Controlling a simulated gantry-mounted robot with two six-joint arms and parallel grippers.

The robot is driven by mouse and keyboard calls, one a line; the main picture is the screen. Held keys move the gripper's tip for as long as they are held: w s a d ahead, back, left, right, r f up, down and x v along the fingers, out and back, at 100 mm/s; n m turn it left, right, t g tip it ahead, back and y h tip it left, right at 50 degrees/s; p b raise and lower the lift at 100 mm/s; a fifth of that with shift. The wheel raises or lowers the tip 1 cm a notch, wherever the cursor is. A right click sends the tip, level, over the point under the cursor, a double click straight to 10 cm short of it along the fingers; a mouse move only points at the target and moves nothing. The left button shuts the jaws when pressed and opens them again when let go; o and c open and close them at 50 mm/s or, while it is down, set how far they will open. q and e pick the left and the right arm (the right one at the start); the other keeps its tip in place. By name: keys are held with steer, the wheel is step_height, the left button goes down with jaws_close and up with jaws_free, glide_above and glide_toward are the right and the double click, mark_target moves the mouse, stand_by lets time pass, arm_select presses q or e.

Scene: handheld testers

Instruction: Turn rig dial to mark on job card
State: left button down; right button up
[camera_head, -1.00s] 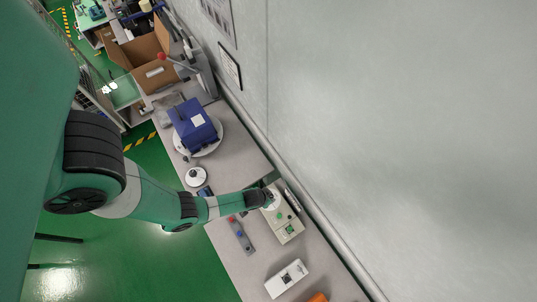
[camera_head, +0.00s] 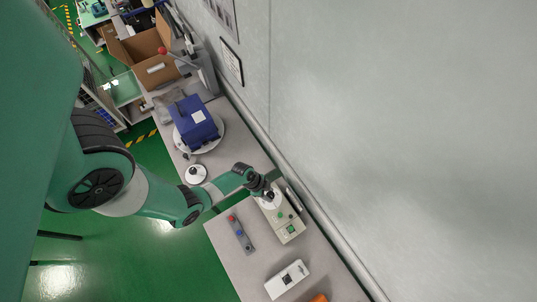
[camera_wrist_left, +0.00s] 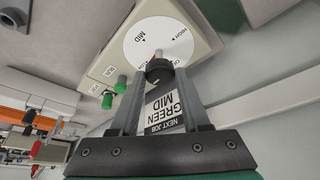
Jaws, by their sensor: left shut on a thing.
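The rig (camera_head: 289,229) is a pale box with a green button, on the bench beside the wall. Its white dial plate (camera_wrist_left: 138,53) shows MID and HIGH marks; another label is partly hidden. My left gripper (camera_head: 268,192) is over the dial and shut on the dark dial knob (camera_wrist_left: 158,71). A small red and white tip shows at the knob's edge, between the MID and HIGH marks as seen from here. The job card (camera_wrist_left: 167,112) shows between my fingers, upside down, reading NEXT JOB, GREEN, MID. My right gripper is not in view.
A strip with coloured buttons (camera_head: 241,235), a white tester (camera_head: 287,279) and an orange thing (camera_head: 318,298) lie nearer along the bench. A blue box (camera_head: 194,124) on a round white plate stands farther back. The wall runs close along the rig's right side.

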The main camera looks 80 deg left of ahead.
arm_select(q)
steer(key=m+h+p, duration=0.1)
steer(key=m, duration=0.2)
steer(key=shift+a+m+g, duration=0.15)
steer(key=shift+m+g, duration=0.15)
steer(key=shift+g, duration=0.1)
steer(key=m, duration=0.1)
steer(key=m+h+p, duration=0.1)
steer(key=shift+w+a+f+m+g, duration=0.1)
steer(key=shift+w+a+m+g, duration=0.05)
steer(key=shift+m+g, duration=0.25)
steer(key=m+g+b, duration=0.1)
steer(key=m, duration=0.3)
steer(key=shift+w+h, duration=0.15)
steer(key=shift+h, duration=0.25)
steer(key=shift+m+g, duration=0.3)
steer(key=shift+m, duration=0.1)
steer(key=shift+w+m+g+b, duration=0.1)
steer(key=shift+m+g+b, duration=0.6)
steer(key=shift+m, duration=0.8)
steer(key=shift+c, duration=1.9)
jaws_free()
